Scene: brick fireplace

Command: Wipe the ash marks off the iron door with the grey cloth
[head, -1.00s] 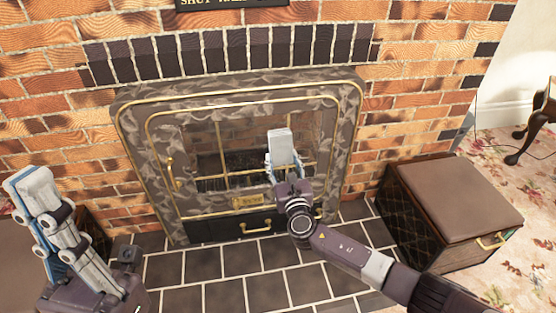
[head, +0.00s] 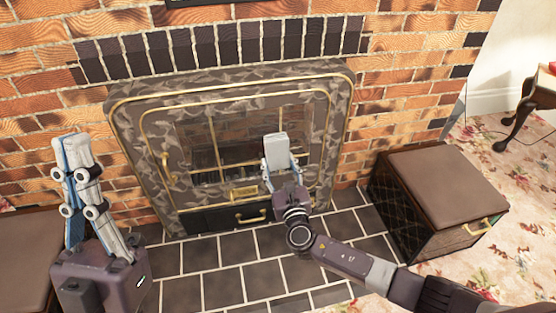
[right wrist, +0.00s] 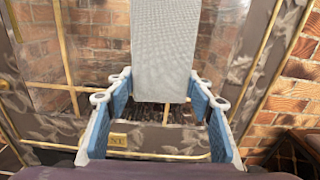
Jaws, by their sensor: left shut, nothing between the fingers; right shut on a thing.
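The iron door (head: 163,130) has pale grey smudgy marks over its dark frame, brass trim and a glass pane. My right gripper (head: 277,158) is in front of the right part of the door, shut on a grey cloth (head: 275,139). In the right wrist view the cloth (right wrist: 165,50) is a pale woven pad standing up between the blue fingers, covering part of the glass. I cannot tell whether it touches the door. My left gripper (head: 70,143) is shut and empty, pointing up at the left, away from the door.
A brown-topped box seat (head: 440,185) stands right of the hearth, and another brown seat (head: 25,240) is at the left behind my left arm. Dark tiles (head: 215,270) in front are clear. A wooden table leg (head: 515,125) shows far right.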

